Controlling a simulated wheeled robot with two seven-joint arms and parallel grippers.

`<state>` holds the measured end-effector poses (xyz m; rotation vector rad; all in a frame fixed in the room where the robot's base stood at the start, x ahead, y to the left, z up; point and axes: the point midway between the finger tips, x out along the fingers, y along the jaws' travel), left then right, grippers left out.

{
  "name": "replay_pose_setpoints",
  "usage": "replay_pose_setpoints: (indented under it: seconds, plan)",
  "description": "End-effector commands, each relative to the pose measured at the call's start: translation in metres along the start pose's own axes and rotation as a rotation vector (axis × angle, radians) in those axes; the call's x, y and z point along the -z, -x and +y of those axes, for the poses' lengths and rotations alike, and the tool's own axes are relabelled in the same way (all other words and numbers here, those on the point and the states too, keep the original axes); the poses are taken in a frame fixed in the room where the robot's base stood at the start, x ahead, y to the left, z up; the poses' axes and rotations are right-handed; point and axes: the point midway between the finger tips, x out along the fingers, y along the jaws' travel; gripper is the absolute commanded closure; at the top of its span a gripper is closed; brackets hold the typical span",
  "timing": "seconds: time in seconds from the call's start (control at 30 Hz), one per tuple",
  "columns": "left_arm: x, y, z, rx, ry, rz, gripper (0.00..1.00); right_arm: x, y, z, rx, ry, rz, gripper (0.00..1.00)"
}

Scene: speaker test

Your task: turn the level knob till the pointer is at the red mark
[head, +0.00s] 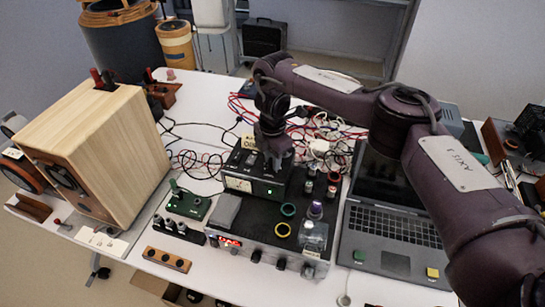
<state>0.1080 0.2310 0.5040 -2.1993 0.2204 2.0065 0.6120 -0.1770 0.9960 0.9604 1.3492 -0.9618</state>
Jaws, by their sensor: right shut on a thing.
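A small black meter box (255,178) stands at the back of the larger black unit in the middle of the table. Its white meter face (238,183) points toward me; the pointer and any red mark are too small to make out. My right gripper (275,156) reaches down from the right onto the top of this box. It is shut at the place of the level knob, which its fingers hide, so the knob's angle cannot be told. My left gripper is not in view.
A wooden speaker cabinet (103,150) stands at the left. An open laptop (395,222) lies on the right, below my right arm. Red and black cables (205,115) tangle behind the box. A clear cover (314,237) stands at the unit's front right.

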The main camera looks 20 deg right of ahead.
Motion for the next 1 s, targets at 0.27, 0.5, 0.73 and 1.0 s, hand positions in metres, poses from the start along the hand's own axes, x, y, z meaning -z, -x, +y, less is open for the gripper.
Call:
replay_pose_setpoints:
  seconds: [0.27, 0.5, 0.73, 1.0]
  plan:
    - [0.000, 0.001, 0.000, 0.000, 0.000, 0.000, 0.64, -0.002, 0.003, 0.002, -0.007, -0.008, -0.004, 0.98]
    - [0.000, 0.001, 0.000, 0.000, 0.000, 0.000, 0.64, -0.002, 0.003, 0.002, -0.006, -0.007, -0.003, 0.62]
    - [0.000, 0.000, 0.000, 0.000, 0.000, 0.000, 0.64, -0.001, 0.001, 0.001, -0.003, -0.005, -0.002, 0.54]
    - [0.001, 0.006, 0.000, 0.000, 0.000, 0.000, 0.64, -0.001, 0.019, 0.002, -0.006, -0.002, -0.004, 0.54]
